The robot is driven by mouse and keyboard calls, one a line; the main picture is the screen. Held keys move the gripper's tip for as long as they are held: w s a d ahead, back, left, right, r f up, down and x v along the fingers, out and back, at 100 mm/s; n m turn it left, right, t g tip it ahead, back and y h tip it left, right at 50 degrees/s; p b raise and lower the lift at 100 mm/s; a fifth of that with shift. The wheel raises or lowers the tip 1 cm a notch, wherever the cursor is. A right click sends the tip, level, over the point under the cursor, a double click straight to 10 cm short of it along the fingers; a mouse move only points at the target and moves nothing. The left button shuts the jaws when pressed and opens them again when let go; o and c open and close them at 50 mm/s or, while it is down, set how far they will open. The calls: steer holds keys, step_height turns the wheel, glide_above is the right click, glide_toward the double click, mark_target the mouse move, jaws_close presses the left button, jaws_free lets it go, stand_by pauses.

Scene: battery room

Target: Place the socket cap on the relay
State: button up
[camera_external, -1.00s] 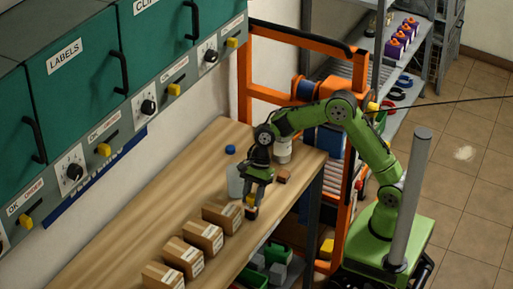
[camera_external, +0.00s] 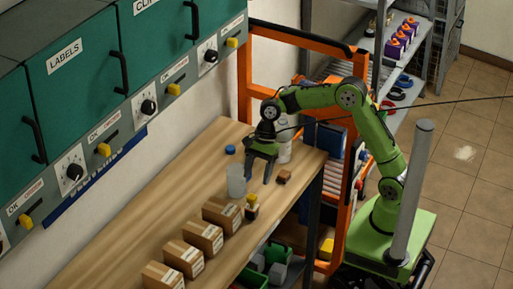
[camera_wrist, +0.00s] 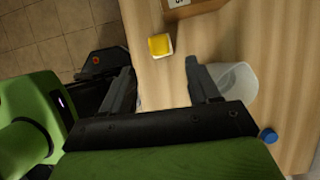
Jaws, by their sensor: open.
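A small yellow block, which looks like the socket cap (camera_external: 252,198), sits on top of a small dark block with a pale face, which looks like the relay (camera_external: 251,212), near the front edge of the wooden bench. From above, the yellow cap also shows in the wrist view (camera_wrist: 159,44), with a pale edge of the block below it. My gripper (camera_external: 259,180) is open and empty, above the bench and behind the stacked pair. In the wrist view its spread fingers (camera_wrist: 160,72) are apart from the cap. Most of the relay's top is hidden under the cap.
A translucent cup (camera_external: 236,180) stands just left of my gripper. A blue cap (camera_external: 230,149), a white bottle (camera_external: 283,153) and a small brown block (camera_external: 283,177) are nearby. Several cardboard boxes (camera_external: 203,236) line the bench toward the lower left. An orange frame (camera_external: 345,210) stands at right.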

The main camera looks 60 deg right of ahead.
steer(key=s+d+r+n+t+h, duration=0.3)
steer(key=s+d+r+n, duration=0.4)
steer(key=s+r+n, duration=0.35)
steer(key=s+d+n+t, duration=0.1)
steer(key=s+d+n, duration=0.2)
steer(key=s, duration=0.4)
steer(key=s+d+n+t+h, duration=0.1)
steer(key=s+d+n, duration=0.3)
steer(key=s, duration=0.4)
steer(key=shift+s+t+h+p, duration=0.3)
steer(key=shift+p, duration=0.1)
steer(key=shift+d+f+n, duration=0.1)
steer(key=shift+n, duration=0.15)
